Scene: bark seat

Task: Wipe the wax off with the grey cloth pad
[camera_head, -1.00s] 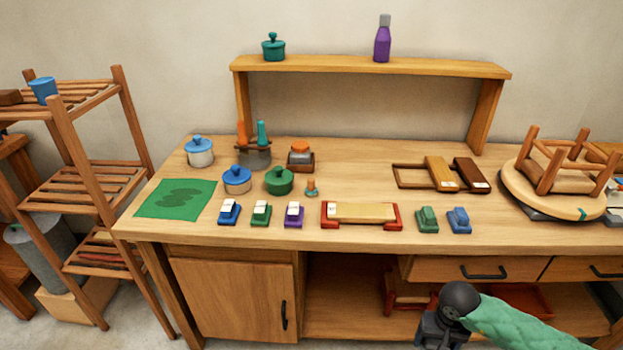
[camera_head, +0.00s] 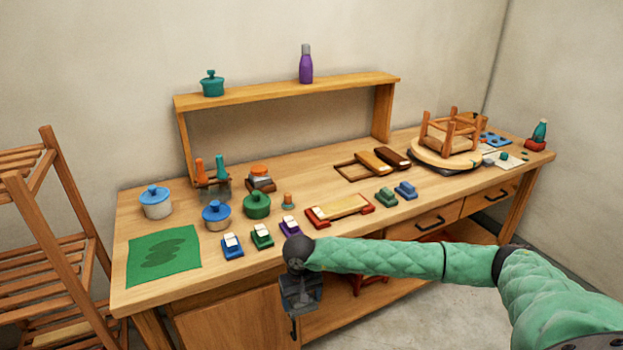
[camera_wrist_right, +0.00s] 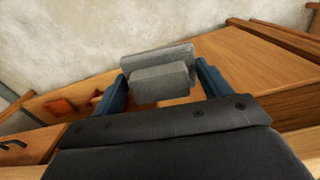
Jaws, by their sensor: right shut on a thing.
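The grey cloth pad (camera_wrist_right: 158,78) shows in the wrist view between the two blue fingers of my right gripper (camera_wrist_right: 163,92), which is shut on it. In the head view my right gripper (camera_head: 300,303) hangs in front of the bench's front edge, apart from the worktop, and the pad cannot be made out there. My left gripper is not in view.
Small blue, green and purple blocks (camera_head: 262,236) line the front of the worktop (camera_head: 225,263). Lidded pots (camera_head: 217,215) and a green mat (camera_head: 163,256) are at left. An upturned stool (camera_head: 447,152) stands at right. A slatted rack (camera_head: 45,240) is left of the bench.

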